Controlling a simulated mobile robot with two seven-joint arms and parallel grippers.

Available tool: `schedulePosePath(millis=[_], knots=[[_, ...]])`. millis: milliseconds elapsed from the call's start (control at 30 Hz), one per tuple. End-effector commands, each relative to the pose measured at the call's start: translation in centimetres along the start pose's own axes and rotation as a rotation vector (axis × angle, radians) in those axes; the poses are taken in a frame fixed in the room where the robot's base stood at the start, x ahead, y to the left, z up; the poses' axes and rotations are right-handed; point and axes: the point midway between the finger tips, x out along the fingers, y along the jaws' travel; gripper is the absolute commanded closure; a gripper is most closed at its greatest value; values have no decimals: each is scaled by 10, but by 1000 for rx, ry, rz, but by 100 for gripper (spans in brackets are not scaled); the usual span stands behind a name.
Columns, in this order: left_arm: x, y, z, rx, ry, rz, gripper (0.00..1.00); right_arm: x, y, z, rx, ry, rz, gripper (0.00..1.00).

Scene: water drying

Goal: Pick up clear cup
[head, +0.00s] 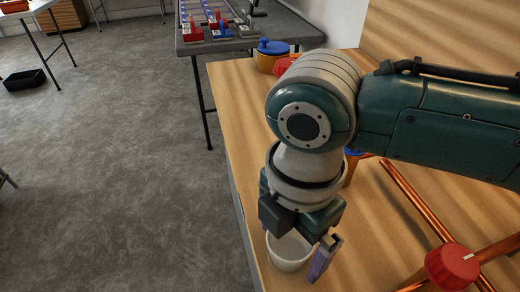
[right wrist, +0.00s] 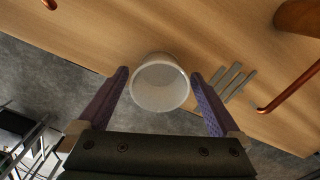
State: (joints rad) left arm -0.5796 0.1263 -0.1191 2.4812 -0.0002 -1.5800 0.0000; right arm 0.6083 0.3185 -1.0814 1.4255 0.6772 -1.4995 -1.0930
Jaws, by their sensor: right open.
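The clear cup (head: 289,252) looks pale and whitish and stands upright near the left edge of the wooden table (head: 232,95). In the right wrist view the cup (right wrist: 160,84) sits between the two purple fingers, with its round mouth facing the camera. My right gripper (head: 305,262) is open over the cup, one finger showing at its right side. In the right wrist view the open right gripper (right wrist: 160,92) has a gap on both sides of the cup. The gripper body partly hides the cup in the head view. My left gripper is not in view.
Copper pipes with a red valve knob (head: 452,266) lie to the right of the gripper. A blue-lidded orange container (head: 272,56) stands at the table's far end. Flat grey strips (right wrist: 232,80) lie beside the cup. The table edge drops to open floor on the left.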

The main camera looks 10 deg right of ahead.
Motion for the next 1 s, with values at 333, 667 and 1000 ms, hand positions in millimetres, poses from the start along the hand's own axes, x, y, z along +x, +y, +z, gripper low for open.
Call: schedulePosePath(millis=[333,667,1000], knots=[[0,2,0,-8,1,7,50,2,0,0,0,0,1,11],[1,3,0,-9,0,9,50,2,0,0,0,0,1,48],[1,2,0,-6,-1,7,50,2,0,0,0,0,1,80]])
